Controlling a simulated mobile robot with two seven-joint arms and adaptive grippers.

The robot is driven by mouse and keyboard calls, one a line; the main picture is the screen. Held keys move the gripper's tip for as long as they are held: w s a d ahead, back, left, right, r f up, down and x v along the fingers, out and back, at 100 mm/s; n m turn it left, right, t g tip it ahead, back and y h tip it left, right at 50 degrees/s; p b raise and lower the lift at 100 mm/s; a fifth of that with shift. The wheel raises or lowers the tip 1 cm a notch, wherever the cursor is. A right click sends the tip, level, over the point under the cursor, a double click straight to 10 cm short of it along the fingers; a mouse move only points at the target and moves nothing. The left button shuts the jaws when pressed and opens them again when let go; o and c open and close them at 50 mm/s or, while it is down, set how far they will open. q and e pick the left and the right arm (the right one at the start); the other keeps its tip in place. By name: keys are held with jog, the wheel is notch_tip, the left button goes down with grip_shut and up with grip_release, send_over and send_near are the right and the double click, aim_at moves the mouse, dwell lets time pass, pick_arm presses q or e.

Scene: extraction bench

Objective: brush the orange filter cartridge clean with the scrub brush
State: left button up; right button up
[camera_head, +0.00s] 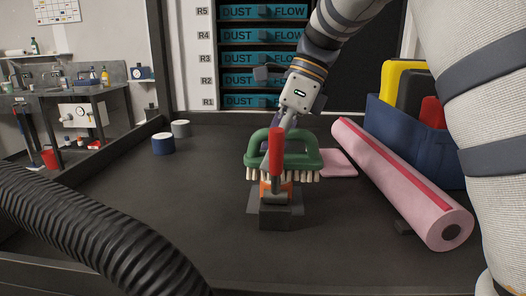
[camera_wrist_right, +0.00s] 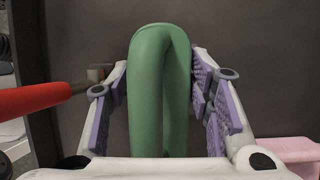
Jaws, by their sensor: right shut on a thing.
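The green scrub brush (camera_head: 312,158) is upright, with its pale bristles down, just above or against the orange filter cartridge (camera_head: 265,189). The cartridge sits on a dark block-like holder (camera_head: 275,216); bristles and a red-handled lever (camera_head: 276,152) hide most of it. I cannot tell whether bristles touch it. My right gripper (camera_head: 288,126) comes down from above and is shut on the brush's green handle. In the right wrist view the handle (camera_wrist_right: 160,90) lies between the purple finger pads, and the red lever (camera_wrist_right: 40,99) shows at left. My left gripper is not in view.
A pink roll (camera_head: 395,175) lies to the right, beside a pink pad (camera_head: 338,163) and a blue bin (camera_head: 420,135). Two small cylinders (camera_head: 163,143) stand at back left. A black ribbed hose (camera_head: 90,225) crosses the front left. The bench left of the holder is clear.

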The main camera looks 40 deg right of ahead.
aim_at(250, 154)
jog(key=shift+s+d, duration=0.45)
jog(key=shift+d, duration=0.1)
jog(key=shift+w+a, duration=1.65)
jog(key=shift+a, duration=0.3)
jog(key=shift+s+d+f, duration=0.1)
jog(key=shift+s+d, duration=0.8)
jog(key=shift+d, duration=0.1)
jog(key=shift+r, duration=3.05)
